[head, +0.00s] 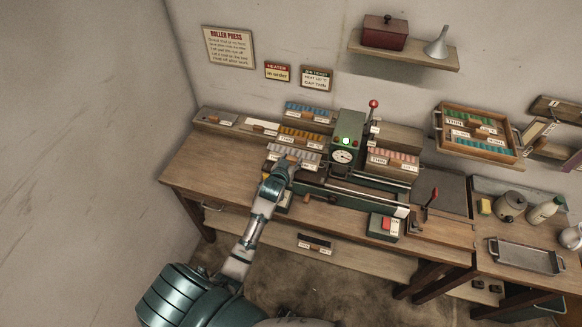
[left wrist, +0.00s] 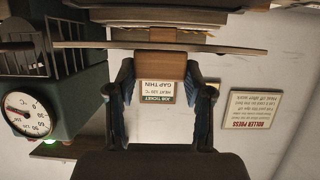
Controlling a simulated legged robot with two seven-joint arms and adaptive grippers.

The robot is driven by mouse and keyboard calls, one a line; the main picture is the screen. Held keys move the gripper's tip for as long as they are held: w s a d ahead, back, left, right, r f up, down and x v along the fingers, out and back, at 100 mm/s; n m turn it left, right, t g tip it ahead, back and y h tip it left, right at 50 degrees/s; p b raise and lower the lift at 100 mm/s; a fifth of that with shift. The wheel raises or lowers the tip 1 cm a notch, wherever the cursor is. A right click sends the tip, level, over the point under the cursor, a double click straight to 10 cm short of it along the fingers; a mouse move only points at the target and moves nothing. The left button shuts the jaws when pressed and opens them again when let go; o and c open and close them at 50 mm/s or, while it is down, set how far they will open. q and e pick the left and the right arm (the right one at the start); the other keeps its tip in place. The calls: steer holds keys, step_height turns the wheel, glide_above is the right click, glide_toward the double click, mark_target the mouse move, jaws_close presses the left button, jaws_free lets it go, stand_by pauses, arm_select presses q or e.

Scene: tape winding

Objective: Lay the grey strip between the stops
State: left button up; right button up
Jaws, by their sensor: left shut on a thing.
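My left gripper (head: 287,165) reaches over the bench to the front left of the green press (head: 347,145). In the left wrist view its fingers (left wrist: 160,75) are shut on a wooden block (left wrist: 153,64). A long thin flat piece (left wrist: 90,44) lies across just above that block; I cannot tell whether this is the grey strip or whether the two are joined. In the head view the gripper hides what it holds. A box of greyish pieces (head: 293,152) is just beyond it. I cannot make out the stops. My right gripper is not in view.
The press has a lit green lamp, a dial (left wrist: 27,114) and a red-knobbed lever (head: 373,104). Boxes of blue (head: 308,111), orange (head: 302,136) and red (head: 393,159) pieces stand around it. A red switch box (head: 386,226) is at the front. The bench's left end (head: 200,165) is clear.

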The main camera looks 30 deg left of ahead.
arm_select(q)
step_height(320, 180, down, 4)
steer(key=shift+a+r, duration=0.1)
steer(key=shift+a, duration=0.05)
steer(key=shift+a+f, duration=0.15)
steer(key=shift+f, duration=0.05)
steer(key=shift+f, duration=0.15)
steer(key=o, duration=1.2)
steer(key=shift+d, duration=0.2)
steer(key=shift+s+r, duration=0.1)
steer(key=shift+r, duration=0.2)
steer(key=v, duration=1.1)
steer(key=shift+s, duration=0.35)
